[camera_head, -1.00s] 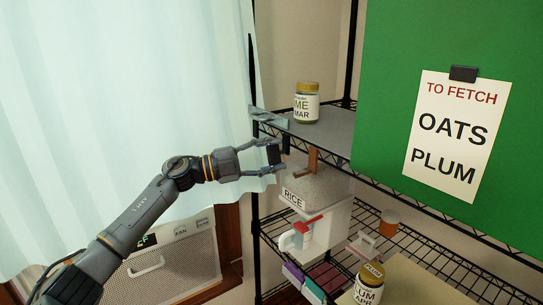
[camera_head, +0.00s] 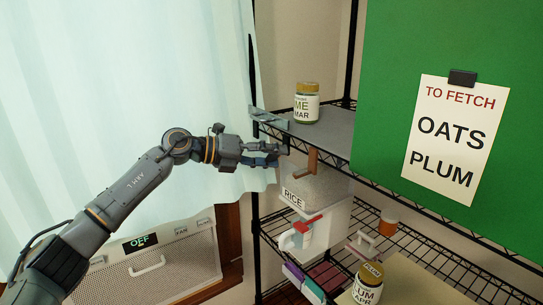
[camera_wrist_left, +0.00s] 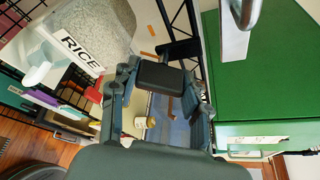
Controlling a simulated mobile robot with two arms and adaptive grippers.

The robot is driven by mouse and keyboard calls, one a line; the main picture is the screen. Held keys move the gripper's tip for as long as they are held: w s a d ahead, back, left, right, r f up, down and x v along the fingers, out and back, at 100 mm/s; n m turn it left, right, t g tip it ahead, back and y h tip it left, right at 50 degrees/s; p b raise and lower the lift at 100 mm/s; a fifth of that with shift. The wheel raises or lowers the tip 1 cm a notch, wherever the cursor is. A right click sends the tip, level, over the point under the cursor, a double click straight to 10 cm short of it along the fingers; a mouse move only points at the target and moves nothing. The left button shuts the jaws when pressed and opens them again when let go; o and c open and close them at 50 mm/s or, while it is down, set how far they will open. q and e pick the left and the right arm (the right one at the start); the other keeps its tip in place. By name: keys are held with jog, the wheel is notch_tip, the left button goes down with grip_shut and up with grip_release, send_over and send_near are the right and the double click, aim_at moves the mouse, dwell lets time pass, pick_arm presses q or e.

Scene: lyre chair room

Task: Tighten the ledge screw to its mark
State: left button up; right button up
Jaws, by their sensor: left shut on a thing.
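A blue-grey ledge piece (camera_head: 268,118) sits at the near left corner of the upper wire shelf. My left gripper (camera_head: 281,151) is just below and in front of that corner, with its fingers close together. In the left wrist view the left gripper (camera_wrist_left: 178,92) shows its dark finger pads in front of the shelf frame. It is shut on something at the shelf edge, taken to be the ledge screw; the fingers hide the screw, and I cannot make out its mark. My right gripper is not in view.
A RICE bin (camera_head: 318,188) hangs close under the gripper, with a brown upright piece (camera_head: 312,160) beside it. A jar (camera_head: 306,103) stands on the upper shelf. A green board (camera_head: 440,70) blocks the right. A panel reading OFF (camera_head: 150,262) and a pale curtain (camera_head: 110,80) are left.

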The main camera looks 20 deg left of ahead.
pick_arm(q)
jog(key=shift+f+m+y, duration=0.1)
jog(key=shift+m+y, duration=0.6)
jog(key=shift+m, duration=0.4)
jog(key=shift+f+m+t+y+b, duration=0.1)
jog(key=shift+m+t+y+b, duration=0.4)
jog(key=shift+m, duration=0.4)
jog(key=shift+m+t+y+b, duration=0.4)
jog(key=shift+m+y+b, duration=0.6)
jog(key=shift+m+b, duration=0.5)
jog(key=o, duration=1.2)
jog(key=shift+c, duration=0.2)
